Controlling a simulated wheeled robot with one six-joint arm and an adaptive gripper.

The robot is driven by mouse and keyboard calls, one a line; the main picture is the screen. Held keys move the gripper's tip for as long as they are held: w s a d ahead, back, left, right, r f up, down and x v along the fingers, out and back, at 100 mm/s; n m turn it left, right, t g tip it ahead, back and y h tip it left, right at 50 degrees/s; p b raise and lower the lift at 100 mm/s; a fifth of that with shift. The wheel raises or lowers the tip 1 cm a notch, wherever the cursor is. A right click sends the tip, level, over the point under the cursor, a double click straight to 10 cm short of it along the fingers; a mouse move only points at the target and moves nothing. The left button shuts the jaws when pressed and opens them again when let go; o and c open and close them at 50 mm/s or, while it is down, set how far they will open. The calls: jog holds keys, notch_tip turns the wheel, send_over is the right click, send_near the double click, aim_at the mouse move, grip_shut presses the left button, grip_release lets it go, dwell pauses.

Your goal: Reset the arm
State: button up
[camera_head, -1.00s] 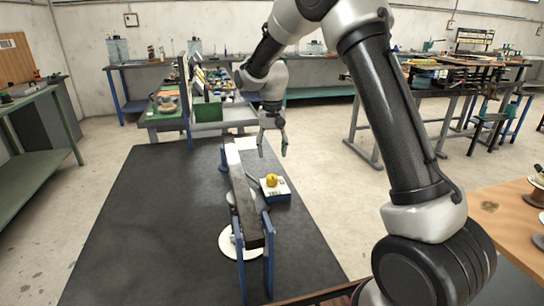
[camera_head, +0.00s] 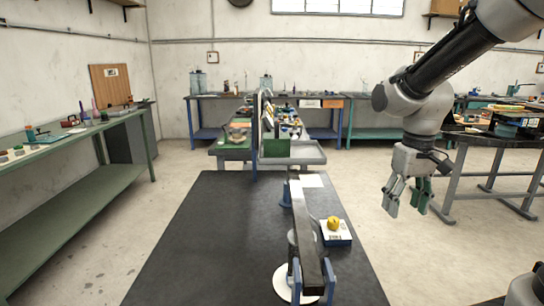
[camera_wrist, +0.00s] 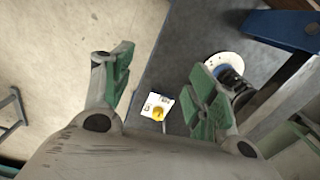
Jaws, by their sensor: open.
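My gripper (camera_head: 407,196) is open and empty, with its fingers pointing down. In the head view it hangs in the air to the right of the black table's edge. In the wrist view its two green-padded fingers (camera_wrist: 160,90) are spread wide apart with nothing between the tips. My arm comes in from the upper right of the head view.
A black table (camera_head: 200,240) fills the middle. On it stand a dark beam on blue supports (camera_head: 307,235), a white disc (camera_head: 283,285) and a white-and-blue box (camera_head: 337,236) with a yellow object (camera_head: 333,222) on top. A green workbench (camera_head: 75,190) stands left.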

jog(key=s+d+r+t, duration=0.2)
jog(key=s+r, duration=0.1)
jog(key=s, duration=0.3)
jog(key=s+d+r+m+t, duration=0.1)
jog(key=s+d+r+t, duration=0.1)
jog(key=s, duration=0.5)
jog(key=shift+s+d+r+t, duration=0.3)
jog(key=shift+d+r, duration=0.35)
jog(key=shift+r, duration=0.2)
jog(key=shift+a, duration=0.1)
dwell(0.6)
